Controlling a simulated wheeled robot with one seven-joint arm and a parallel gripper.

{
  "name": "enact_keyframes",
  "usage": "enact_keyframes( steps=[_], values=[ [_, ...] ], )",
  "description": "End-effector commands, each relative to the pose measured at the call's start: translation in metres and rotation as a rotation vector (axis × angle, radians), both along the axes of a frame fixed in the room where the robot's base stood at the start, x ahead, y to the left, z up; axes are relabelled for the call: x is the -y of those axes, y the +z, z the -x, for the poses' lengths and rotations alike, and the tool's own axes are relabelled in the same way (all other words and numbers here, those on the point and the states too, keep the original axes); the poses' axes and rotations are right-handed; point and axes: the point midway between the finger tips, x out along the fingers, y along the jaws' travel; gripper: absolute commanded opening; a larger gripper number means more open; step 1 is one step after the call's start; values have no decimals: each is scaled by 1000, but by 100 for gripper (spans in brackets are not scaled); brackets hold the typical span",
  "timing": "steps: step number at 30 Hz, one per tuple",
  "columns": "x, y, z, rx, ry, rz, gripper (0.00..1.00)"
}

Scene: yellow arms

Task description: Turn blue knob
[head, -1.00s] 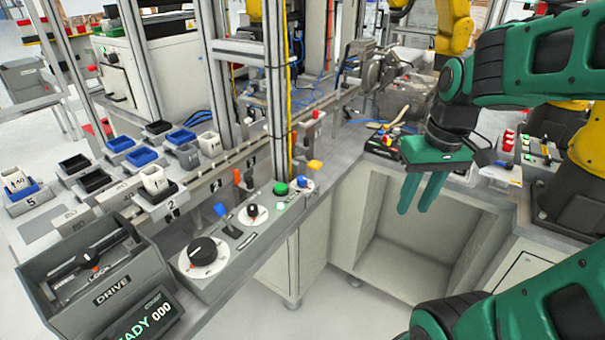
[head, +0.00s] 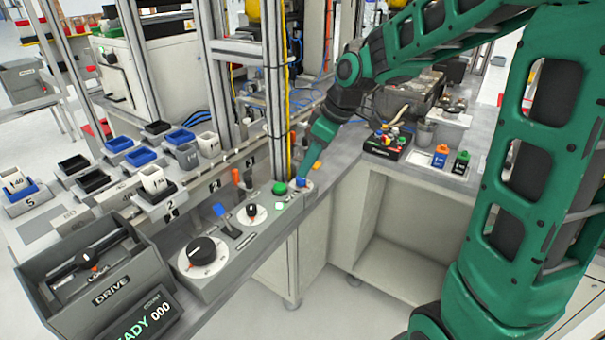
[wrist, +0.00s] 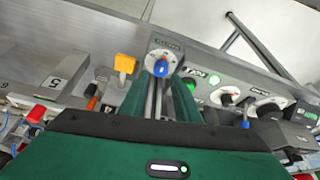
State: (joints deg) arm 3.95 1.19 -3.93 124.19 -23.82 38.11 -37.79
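The blue knob (wrist: 160,68) sits on a round white dial (wrist: 165,57) at the end of the grey control panel. In the head view the blue knob (head: 302,182) shows just below my fingertips. My gripper (head: 305,170) reaches down to it from above. In the wrist view my gripper (wrist: 160,82) has its two green fingers apart, with a narrow gap between them. The knob lies at the far end of that gap, between the tips. I cannot tell whether a finger touches it.
A green button (head: 280,188), a black-knobbed dial (head: 252,211) and a large black knob (head: 203,250) line the panel. A yellow-orange switch (wrist: 125,63) stands close to the left finger in the wrist view. A yellow cable and metal posts rise behind.

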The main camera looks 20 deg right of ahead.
Motion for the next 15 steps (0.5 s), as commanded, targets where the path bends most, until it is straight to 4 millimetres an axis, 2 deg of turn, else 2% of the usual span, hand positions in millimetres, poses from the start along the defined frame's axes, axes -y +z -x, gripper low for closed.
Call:
enact_keyframes(
  steps=[1,6,15],
  values=[
    [-3,-9,-2,-3,1,0,29],
    [-9,-29,-7,-3,1,0,29],
    [-12,-41,-11,1,0,1,29]
  ],
)
